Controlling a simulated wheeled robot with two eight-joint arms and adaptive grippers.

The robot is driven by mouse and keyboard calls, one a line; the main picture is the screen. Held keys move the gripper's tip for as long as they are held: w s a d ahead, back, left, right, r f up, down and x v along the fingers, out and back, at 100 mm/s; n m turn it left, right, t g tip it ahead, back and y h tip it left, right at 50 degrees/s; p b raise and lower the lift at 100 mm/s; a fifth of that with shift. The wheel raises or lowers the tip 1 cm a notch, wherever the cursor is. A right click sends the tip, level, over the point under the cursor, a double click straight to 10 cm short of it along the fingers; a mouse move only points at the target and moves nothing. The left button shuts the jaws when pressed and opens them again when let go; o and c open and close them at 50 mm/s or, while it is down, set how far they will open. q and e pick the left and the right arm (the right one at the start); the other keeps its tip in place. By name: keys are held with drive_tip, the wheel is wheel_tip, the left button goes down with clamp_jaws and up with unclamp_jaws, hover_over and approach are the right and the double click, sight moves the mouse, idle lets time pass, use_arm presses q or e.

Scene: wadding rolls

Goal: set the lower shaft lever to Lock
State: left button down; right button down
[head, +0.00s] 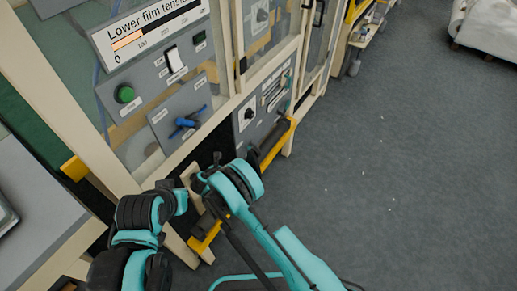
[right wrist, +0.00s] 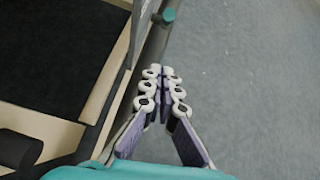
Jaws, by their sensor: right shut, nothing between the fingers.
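A blue lever (head: 187,123) sits on a small grey plate on the machine front in the head view. It lies at a slant, and the small labels beside it are too small to read. I cannot tell for sure that it is the lower shaft lever. My right gripper (right wrist: 161,76) shows in the right wrist view with its fingers together and nothing between them. It hangs above the grey floor beside a dark rod with a teal end (right wrist: 168,16). The blue lever is not seen in that view.
A panel with a green button (head: 125,94) and a white switch (head: 174,59) is above the lever, under a film tension display (head: 150,28). A black bar with yellow ends (head: 274,143) juts out lower right. Open floor (head: 400,170) lies to the right.

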sight(251, 147)
drive_tip(key=w+d+f+b, duration=0.3)
drive_tip(key=w+d+f, duration=0.1)
drive_tip(key=w, duration=0.5)
drive_tip(key=shift+w+d+f+b, duration=0.25)
drive_tip(key=shift+w+d+b, duration=0.1)
drive_tip(key=shift+d, duration=0.55)
drive_tip(key=shift+s, duration=0.1)
